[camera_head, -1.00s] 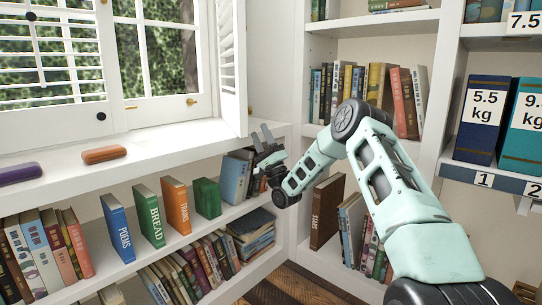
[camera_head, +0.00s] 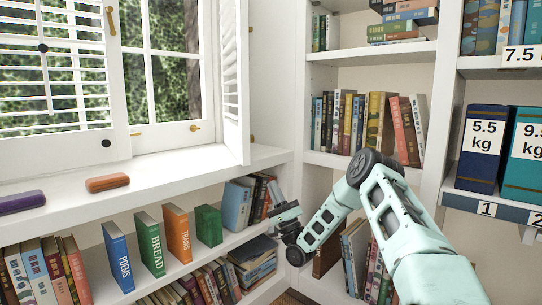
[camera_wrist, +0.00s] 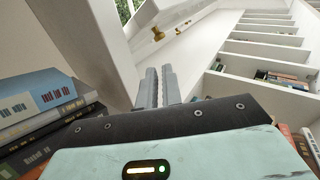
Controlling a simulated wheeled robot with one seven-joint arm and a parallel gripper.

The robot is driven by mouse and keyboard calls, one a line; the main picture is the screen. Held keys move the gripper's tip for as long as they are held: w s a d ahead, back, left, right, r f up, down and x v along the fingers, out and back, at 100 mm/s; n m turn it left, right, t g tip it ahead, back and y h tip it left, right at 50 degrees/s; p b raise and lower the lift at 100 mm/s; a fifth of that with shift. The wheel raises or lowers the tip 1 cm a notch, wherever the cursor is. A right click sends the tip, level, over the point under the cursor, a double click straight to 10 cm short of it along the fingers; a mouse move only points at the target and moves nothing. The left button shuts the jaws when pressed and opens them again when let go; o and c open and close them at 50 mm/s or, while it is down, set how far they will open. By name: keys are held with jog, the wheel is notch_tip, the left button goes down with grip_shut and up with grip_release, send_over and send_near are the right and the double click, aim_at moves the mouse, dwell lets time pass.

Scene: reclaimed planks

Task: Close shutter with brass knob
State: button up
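The right-hand white louvred shutter (camera_head: 233,80) stands swung open, almost edge-on, at the right of the window. In the wrist view a brass knob (camera_wrist: 157,34) shows on a white panel above my fingertips; I cannot make it out on the shutter in the head view. The left-hand shutter (camera_head: 60,115) lies across the window and carries black knobs. My gripper (camera_head: 276,192) is below and right of the open shutter, beside the lower shelf, touching neither shutter nor knob.
The sill (camera_head: 165,168) holds an orange case (camera_head: 107,183) and a purple case (camera_head: 20,202), left of the open shutter. Books (camera_head: 250,195) stand on the shelf close to my gripper. A tall bookcase (camera_head: 385,160) bounds the right side.

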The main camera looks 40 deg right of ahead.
jog(key=r+n+g+y+p, duration=0.1)
jog(key=r+g+p, duration=0.1)
jog(key=r+p, duration=0.5)
jog(key=s+d+r+n+g+y+p, duration=0.1)
jog(key=r+g+y+p, duration=0.1)
jog(key=r+p, duration=0.6)
jog(key=r+n+g+y+p, duration=0.1)
jog(key=r+y+p, duration=0.1)
jog(key=r+p, duration=0.6)
jog(key=shift+s+d+n+g+p, duration=0.3)
jog(key=shift+s+d+g+p, duration=0.1)
jog(key=shift+p, duration=2.05)
grip_shut()
jog(key=s+d+r+g+p, duration=0.1)
jog(key=s+r+g+p, duration=0.2)
jog(key=r+p, duration=0.9)
jog(key=s+d+r+g+p, duration=0.1)
jog(key=s+r+g+p, duration=0.5)
jog(key=p, duration=1.1)
jog(key=w+a+r+t+p, duration=0.2)
jog(key=w+a+p, duration=0.3)
jog(key=w, duration=0.8)
jog(key=shift+a+n+y+p, duration=0.3)
jog(key=shift+a+y, duration=0.1)
jog(key=shift+a, duration=0.8)
jog(key=shift+a, duration=0.1)
